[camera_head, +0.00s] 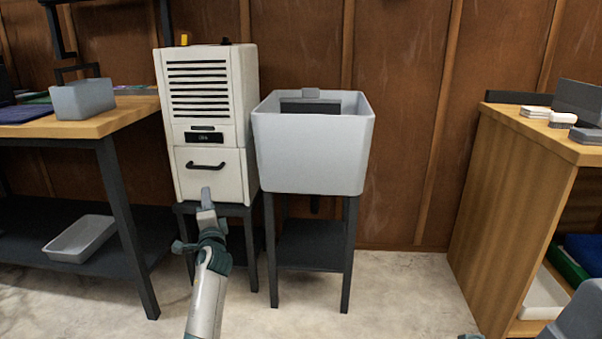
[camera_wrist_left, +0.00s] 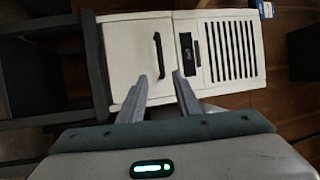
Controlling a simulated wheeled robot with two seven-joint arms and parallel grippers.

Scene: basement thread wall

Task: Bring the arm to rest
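My left gripper (camera_head: 207,197) reaches up from the bottom of the head view, in front of the lower part of a white louvred machine (camera_head: 212,120). In the left wrist view the two fingers (camera_wrist_left: 159,95) stand apart with a gap between them and nothing held. The machine's dark handle (camera_head: 206,166) is on its lower front panel, and the handle also shows in the left wrist view (camera_wrist_left: 158,55) beyond the fingertips. The fingers appear apart from the handle. My right gripper cannot be made out; only a bit of my body shows at the lower right.
A grey basin (camera_head: 310,150) on a dark stand is right of the machine. A wooden bench (camera_head: 105,122) with a grey bin (camera_head: 82,99) is at left, with a grey tray (camera_head: 79,239) on its lower shelf. A wooden cabinet (camera_head: 510,210) is at right. Pale floor lies between.

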